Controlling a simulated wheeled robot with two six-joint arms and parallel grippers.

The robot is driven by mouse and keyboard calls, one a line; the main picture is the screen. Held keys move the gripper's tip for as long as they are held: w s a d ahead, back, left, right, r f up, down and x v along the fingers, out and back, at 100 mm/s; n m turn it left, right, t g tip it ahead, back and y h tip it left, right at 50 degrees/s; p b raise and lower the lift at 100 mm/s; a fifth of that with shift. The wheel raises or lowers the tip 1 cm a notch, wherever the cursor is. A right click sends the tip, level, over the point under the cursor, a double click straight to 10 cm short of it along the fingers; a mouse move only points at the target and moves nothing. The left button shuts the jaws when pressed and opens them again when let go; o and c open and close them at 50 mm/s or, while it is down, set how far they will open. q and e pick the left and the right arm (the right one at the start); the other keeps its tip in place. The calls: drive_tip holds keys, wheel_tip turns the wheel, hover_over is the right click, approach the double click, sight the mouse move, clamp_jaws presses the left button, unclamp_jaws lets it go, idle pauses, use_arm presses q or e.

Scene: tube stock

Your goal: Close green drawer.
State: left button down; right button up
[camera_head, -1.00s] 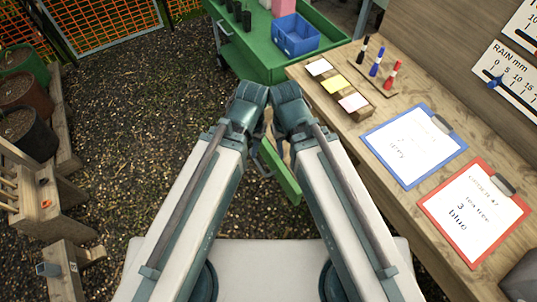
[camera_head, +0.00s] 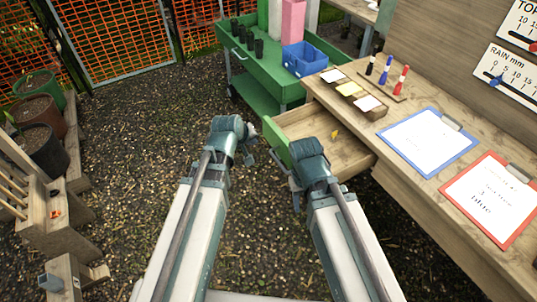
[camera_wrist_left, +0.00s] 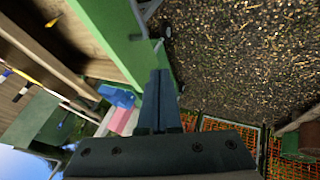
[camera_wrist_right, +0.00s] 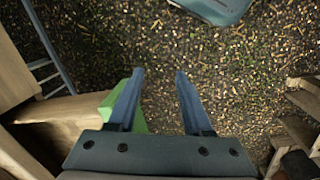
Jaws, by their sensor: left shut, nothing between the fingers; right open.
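The green drawer's front panel (camera_head: 277,142) stands out from under the wooden bench. Its open wooden box (camera_head: 308,122) shows behind the panel, with a small yellow item (camera_head: 335,134) inside. My left gripper (camera_head: 251,152) is shut and empty, just left of the panel on its outer side. In the left wrist view its closed fingers (camera_wrist_left: 158,98) lie beside the green panel (camera_wrist_left: 105,30); I cannot tell whether they touch. My right gripper (camera_head: 296,196) is open, near the panel's lower end. In the right wrist view its fingers (camera_wrist_right: 160,78) are apart over gravel, with green (camera_wrist_right: 107,103) behind one finger.
The bench (camera_head: 400,100) holds blue (camera_head: 428,143) and red (camera_head: 490,200) clipboards, markers and a card block (camera_head: 352,92). A green cart (camera_head: 268,72) with a blue bin (camera_head: 305,58) stands beyond. Planters (camera_head: 45,148) stand left. Gravel (camera_head: 150,150) between is clear.

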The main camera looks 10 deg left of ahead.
use_arm(q)
drive_tip(key=b, duration=0.8)
approach(272, 142)
drive_tip(key=a+x, duration=0.1)
drive_tip(key=x, duration=0.3)
drive_tip(key=shift+w+d+f, duration=0.1)
drive_tip(key=shift+d+f, duration=0.1)
drive_tip(key=shift+d, duration=0.35)
